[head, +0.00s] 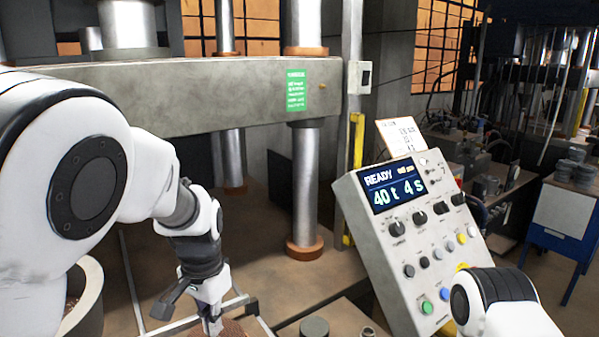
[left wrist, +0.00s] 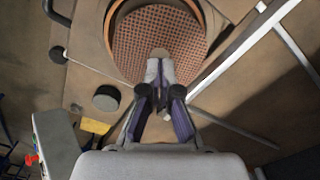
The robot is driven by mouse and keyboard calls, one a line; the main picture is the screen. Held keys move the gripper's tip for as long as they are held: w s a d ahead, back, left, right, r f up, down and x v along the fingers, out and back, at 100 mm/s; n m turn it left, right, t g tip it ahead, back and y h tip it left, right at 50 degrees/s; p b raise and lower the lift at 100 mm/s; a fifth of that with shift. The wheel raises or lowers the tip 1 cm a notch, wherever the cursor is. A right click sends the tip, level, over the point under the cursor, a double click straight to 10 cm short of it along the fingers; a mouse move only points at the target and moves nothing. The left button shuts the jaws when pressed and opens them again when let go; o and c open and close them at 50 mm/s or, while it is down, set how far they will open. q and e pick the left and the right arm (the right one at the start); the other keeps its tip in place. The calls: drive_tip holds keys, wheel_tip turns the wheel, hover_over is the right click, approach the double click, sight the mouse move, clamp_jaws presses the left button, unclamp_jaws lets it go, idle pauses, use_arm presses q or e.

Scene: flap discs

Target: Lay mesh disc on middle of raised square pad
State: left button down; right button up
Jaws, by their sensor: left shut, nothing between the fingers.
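A round brown mesh disc (left wrist: 150,30) with a fine grid of holes shows at the top of the left wrist view, with a tan round rim around it. A brown patch of it also shows at the bottom of the head view (head: 232,328). My left gripper (head: 211,327) points down at the disc, its fingers shut and empty. In the left wrist view the gripper (left wrist: 159,62) overlaps the disc's near edge; I cannot tell whether it touches. I cannot make out the raised square pad for certain. My right gripper is not in view.
A control panel (head: 385,262) reading READY stands at right. Steel press columns (head: 305,185) and a heavy crossbeam (head: 190,98) stand ahead. A grey round puck (head: 314,327) lies right of the gripper. A round pale tub (head: 88,295) is at lower left. Metal rails (left wrist: 250,45) run beside the disc.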

use_arm(q)
drive_tip(key=shift+s, duration=0.1)
drive_tip(key=shift+f+b, duration=0.4)
drive_tip(key=shift+f, duration=0.6)
idle(0.6)
drive_tip(key=shift+s+d+f+p, duration=0.15)
drive_tip(key=shift+p, duration=0.3)
idle(0.4)
drive_tip(key=shift+s+d+f, duration=0.1)
drive_tip(key=shift+s+f, duration=0.1)
drive_tip(key=shift+s, duration=0.05)
idle(0.5)
drive_tip(key=r+p, duration=0.7)
drive_tip(key=shift+w+r, duration=0.2)
drive_tip(key=shift+r, duration=0.05)
